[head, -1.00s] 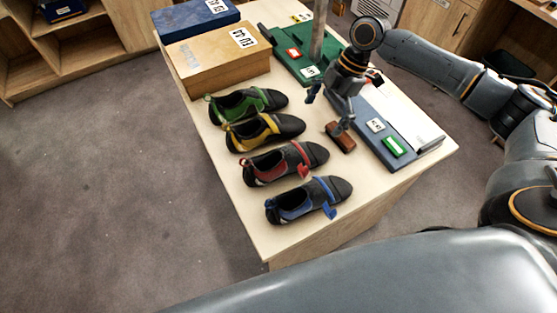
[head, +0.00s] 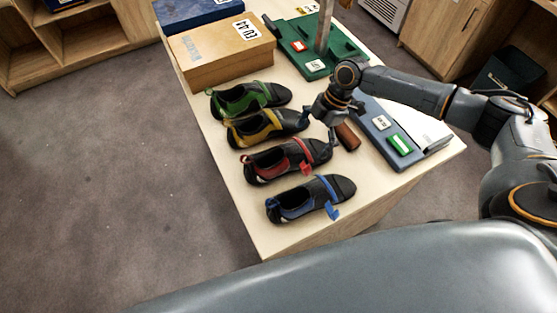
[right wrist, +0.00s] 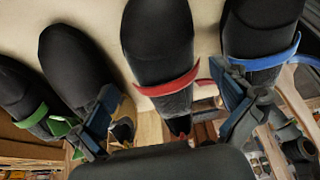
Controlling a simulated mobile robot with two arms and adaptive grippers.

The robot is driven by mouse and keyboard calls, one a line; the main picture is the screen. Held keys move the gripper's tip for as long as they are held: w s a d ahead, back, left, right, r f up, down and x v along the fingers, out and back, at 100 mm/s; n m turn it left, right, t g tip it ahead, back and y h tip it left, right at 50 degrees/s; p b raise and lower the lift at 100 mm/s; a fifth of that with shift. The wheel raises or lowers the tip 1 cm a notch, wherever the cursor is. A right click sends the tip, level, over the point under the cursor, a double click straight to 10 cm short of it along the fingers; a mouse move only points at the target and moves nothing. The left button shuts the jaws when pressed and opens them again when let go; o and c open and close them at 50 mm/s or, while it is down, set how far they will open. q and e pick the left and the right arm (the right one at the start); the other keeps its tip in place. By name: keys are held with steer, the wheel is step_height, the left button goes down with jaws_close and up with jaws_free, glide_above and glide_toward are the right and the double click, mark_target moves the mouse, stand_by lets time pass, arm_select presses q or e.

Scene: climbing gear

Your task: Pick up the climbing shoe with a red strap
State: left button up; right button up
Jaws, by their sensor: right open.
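The black climbing shoe with a red strap (head: 277,162) lies on the table in the head view, third in a row of shoes. In the right wrist view the red-strapped shoe (right wrist: 160,45) shows between the two fingers. My right gripper (head: 318,130) is open and empty, just above and beside the toe end of the red-strapped and yellow-strapped shoes. In the right wrist view the open fingers (right wrist: 168,112) stand apart on either side of the red strap; I cannot tell whether they touch a shoe. My left gripper is not in view.
The blue-strapped shoe (head: 311,198), yellow-strapped shoe (head: 266,127) and green-strapped shoe (head: 249,98) lie close alongside. A brown block (head: 347,136) is beside the gripper. A blue board (head: 382,128), green base with a post (head: 313,68) and cardboard box (head: 222,55) stand around.

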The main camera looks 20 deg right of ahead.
mark_target(308, 146)
steer(key=p+x, duration=0.1)
steer(key=x, duration=0.3)
steer(key=shift+d+f, duration=0.1)
steer(key=shift+d, duration=0.05)
steer(key=shift+s, duration=0.1)
steer(key=c, duration=1.3)
steer(key=shift+o, duration=0.2)
